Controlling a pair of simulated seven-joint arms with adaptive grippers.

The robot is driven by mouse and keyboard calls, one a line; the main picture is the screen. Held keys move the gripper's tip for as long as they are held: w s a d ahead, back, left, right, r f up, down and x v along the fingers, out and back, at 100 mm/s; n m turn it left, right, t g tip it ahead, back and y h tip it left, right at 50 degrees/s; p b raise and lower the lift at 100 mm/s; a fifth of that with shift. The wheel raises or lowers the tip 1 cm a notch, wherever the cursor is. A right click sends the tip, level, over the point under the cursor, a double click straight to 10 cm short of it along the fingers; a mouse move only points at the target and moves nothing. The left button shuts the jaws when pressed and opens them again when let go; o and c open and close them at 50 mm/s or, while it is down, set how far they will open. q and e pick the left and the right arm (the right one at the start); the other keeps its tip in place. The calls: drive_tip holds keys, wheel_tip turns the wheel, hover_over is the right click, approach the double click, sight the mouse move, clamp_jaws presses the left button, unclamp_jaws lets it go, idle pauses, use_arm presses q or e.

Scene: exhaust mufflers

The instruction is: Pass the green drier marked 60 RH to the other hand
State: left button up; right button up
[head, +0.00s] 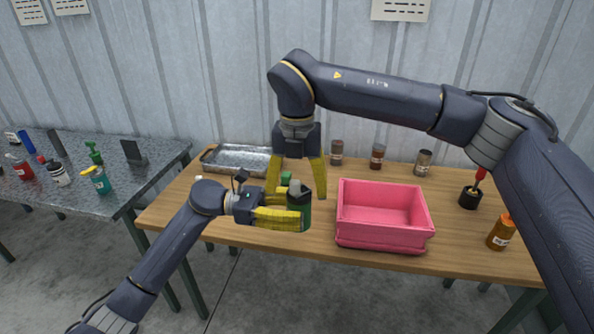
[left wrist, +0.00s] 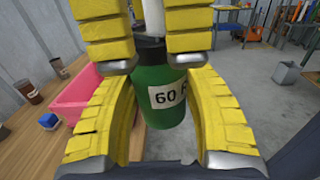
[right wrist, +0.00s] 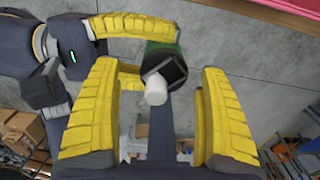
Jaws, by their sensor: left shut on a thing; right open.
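The green drier (head: 305,212) has a black cap with a white piece on top. Its label reads "60 R" in the left wrist view (left wrist: 165,118), the rest hidden by a finger.
A pink bin (head: 385,241) stands just right of the grippers. A metal tray (head: 235,160) lies behind them. Several brown jars (head: 377,157), a black cup (head: 470,197) with a red-handled tool and an orange bottle (head: 501,233) stand on the wooden table. A stone-topped table (head: 120,180) is at left.

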sight(297, 205)
drive_tip(key=shift+f, duration=2.65)
drive_tip(key=c, duration=1.3)
use_arm(q)
drive_tip(key=o, duration=1.4)
drive_tip(key=shift+c, duration=0.2)
use_arm(e)
drive_tip(key=shift+c, duration=0.8)
